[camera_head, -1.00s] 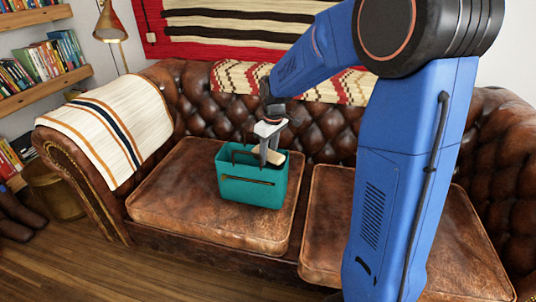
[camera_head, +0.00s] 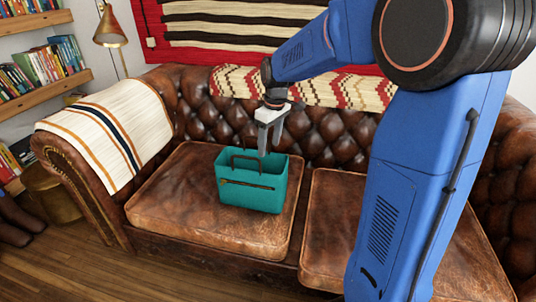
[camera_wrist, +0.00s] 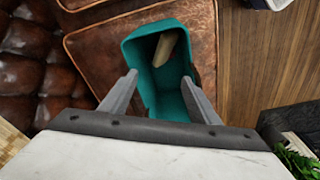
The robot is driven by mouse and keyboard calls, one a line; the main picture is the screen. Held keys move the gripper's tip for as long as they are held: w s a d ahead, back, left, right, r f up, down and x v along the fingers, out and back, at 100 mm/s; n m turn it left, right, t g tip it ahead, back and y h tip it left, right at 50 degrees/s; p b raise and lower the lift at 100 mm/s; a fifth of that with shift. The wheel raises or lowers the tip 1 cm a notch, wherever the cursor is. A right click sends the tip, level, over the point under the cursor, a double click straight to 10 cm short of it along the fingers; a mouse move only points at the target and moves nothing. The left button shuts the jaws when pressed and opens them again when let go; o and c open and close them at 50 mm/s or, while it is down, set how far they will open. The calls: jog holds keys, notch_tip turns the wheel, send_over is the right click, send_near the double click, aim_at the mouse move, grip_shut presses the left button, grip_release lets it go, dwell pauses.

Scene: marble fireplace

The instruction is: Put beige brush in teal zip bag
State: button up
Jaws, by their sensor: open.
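The teal zip bag (camera_head: 251,191) stands upright and open-topped on the left seat cushion of the brown leather sofa. The beige brush (camera_wrist: 165,48) lies inside the bag in the wrist view, leaning against one end of its interior. In the head view the brush is hidden by the bag's walls. My gripper (camera_head: 264,151) is open and empty, above the bag's opening near its back rim. In the wrist view, its two fingers (camera_wrist: 160,88) are spread apart over the bag (camera_wrist: 174,102), clear of the brush.
The leather sofa has a second cushion (camera_head: 328,225) to the right. The tufted backrest (camera_head: 205,105) rises behind the bag, with a patterned throw (camera_head: 330,88) over it. A striped blanket (camera_head: 103,135) covers the left armrest. Bookshelves (camera_head: 40,90) and a lamp (camera_head: 110,28) are at left.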

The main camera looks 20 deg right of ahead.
notch_tip(320, 180, up, 5)
jog(key=s+r+m+t, duration=0.2)
jog(key=s+r+m, duration=0.1)
jog(key=s, duration=1.4)
jog(key=s+f+m, duration=0.1)
jog(key=s+f, duration=0.1)
jog(key=s, duration=0.6)
jog(key=s+d+f+m+t, duration=0.1)
jog(key=s+f+m, duration=0.1)
jog(key=s, duration=0.6)
jog(key=shift+d+f+m+t+h, duration=0.3)
jog(key=shift+f+h, duration=0.1)
jog(key=shift+f, duration=0.3)
